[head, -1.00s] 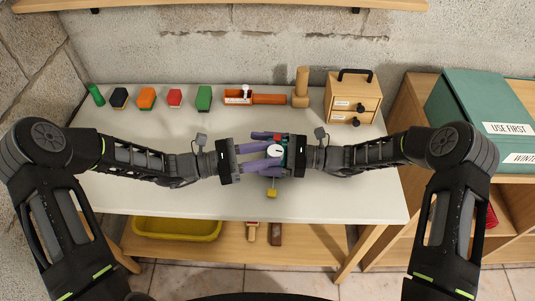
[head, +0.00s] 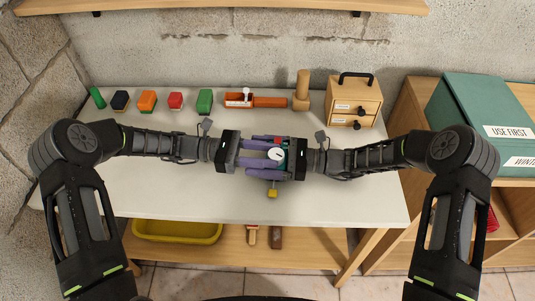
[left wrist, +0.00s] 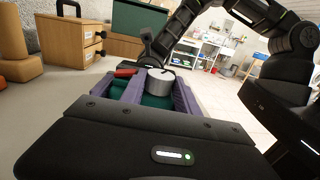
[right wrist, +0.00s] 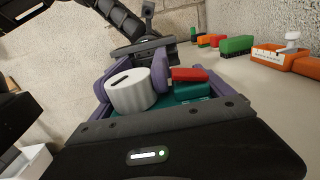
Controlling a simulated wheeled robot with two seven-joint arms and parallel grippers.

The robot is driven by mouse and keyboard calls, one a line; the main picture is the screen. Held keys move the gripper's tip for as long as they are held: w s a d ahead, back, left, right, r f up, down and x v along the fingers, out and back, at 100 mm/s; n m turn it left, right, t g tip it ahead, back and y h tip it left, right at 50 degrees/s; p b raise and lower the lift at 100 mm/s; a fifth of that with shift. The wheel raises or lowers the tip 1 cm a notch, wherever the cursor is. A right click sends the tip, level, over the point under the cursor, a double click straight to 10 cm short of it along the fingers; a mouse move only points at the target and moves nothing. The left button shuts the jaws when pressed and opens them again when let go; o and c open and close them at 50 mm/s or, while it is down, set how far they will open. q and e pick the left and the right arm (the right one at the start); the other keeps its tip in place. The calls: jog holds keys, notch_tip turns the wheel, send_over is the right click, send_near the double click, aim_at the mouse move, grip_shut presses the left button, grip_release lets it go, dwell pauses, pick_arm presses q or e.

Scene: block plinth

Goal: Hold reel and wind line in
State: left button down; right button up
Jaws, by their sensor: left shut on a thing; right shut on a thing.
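The reel (head: 285,147) is teal, with a white round knob (head: 276,155) on top and a red part. It is between my grippers above the table's middle. My left gripper (head: 280,157) reaches in from the left, its purple fingers closed about the reel. My right gripper (head: 283,160) is shut on the reel from the right. The fingers overlap, so the exact contact points are hidden. The knob also shows in the left wrist view (left wrist: 160,82) and the right wrist view (right wrist: 130,92). A small yellow piece (head: 272,193) is just in front of the reel; the line itself is too thin to see.
Along the back stand several coloured blocks, a red-orange tray (head: 238,100), a wooden post (head: 302,90) and a small drawer cabinet (head: 354,102). A yellow bin (head: 178,231) is on the lower shelf.

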pick_arm(q)
jog(key=c, duration=1.2)
grip_release()
jog(key=shift+o, duration=0.2)
jog(key=shift+t, duration=0.5)
jog(key=n+t, duration=0.1)
jog(key=t, duration=0.1)
jog(key=n+t, duration=0.2)
jog(key=shift+s, duration=0.35)
jog(key=n+t+y, duration=0.1)
jog(key=t, duration=0.1)
jog(key=n+t+y, duration=0.1)
jog(key=n+t, duration=0.1)
jog(key=s+n+t+y, duration=0.1)
jog(key=t, duration=0.1)
jog(key=shift+d+n, duration=0.2)
jog(key=shift+n, duration=0.1)
jog(key=v, duration=1.2)
jog(key=shift+f, duration=0.15)
